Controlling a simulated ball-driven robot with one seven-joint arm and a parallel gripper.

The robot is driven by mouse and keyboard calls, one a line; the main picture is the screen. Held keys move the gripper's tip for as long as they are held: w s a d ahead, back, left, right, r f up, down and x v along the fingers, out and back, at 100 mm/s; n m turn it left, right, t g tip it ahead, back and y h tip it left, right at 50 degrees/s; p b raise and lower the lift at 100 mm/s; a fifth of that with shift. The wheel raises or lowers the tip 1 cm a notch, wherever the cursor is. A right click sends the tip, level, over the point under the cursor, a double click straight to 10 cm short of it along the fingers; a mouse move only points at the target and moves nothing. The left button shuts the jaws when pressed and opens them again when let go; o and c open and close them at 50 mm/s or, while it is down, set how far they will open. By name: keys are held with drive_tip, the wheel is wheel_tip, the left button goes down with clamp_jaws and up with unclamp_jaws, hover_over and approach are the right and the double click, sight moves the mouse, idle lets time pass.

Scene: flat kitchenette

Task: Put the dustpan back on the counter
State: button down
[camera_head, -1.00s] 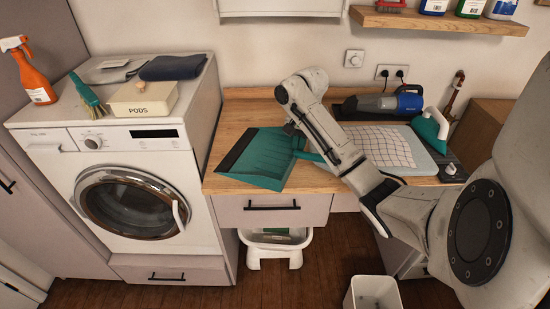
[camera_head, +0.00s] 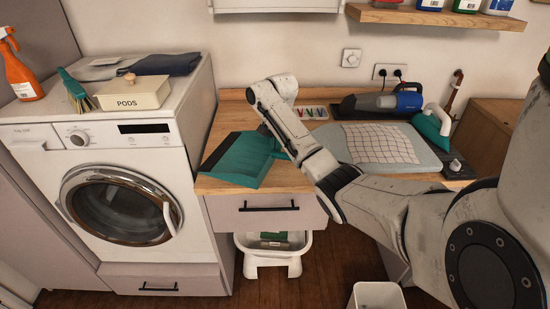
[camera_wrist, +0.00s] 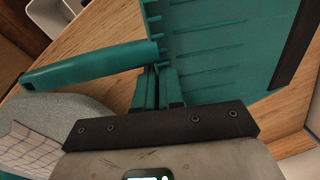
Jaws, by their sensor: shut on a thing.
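The teal dustpan (camera_head: 240,160) with a dark front lip is over the left part of the wooden counter (camera_head: 290,180), its lip toward the washing machine. I cannot tell whether it rests flat on the wood or hangs just above it. In the wrist view the dustpan's ribbed pan (camera_wrist: 215,45) fills the upper right and its handle (camera_wrist: 90,66) points left. My gripper (camera_wrist: 158,80) is shut on the dustpan where the handle meets the pan. In the head view my arm hides the handle and most of the gripper.
A grey ironing pad (camera_head: 375,145), a teal iron (camera_head: 432,125) and a handheld vacuum (camera_head: 385,102) occupy the counter's right. Small coloured items (camera_head: 312,112) lie behind my arm. The washing machine (camera_head: 120,200) stands left; a white bin (camera_head: 378,295) is on the floor.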

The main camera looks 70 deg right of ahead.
drive_tip(key=shift+w+d+f+p, duration=0.15)
drive_tip(key=shift+f+p, duration=0.25)
drive_tip(key=shift+f, duration=1.4)
drive_tip(key=shift+f, duration=0.1)
drive_tip(key=c, duration=1.3)
unclamp_jaws()
drive_tip(key=shift+o, duration=0.2)
wheel_tip(320, 180, up, 12)
drive_tip(key=p, duration=0.2)
drive_tip(key=shift+s, duration=0.4)
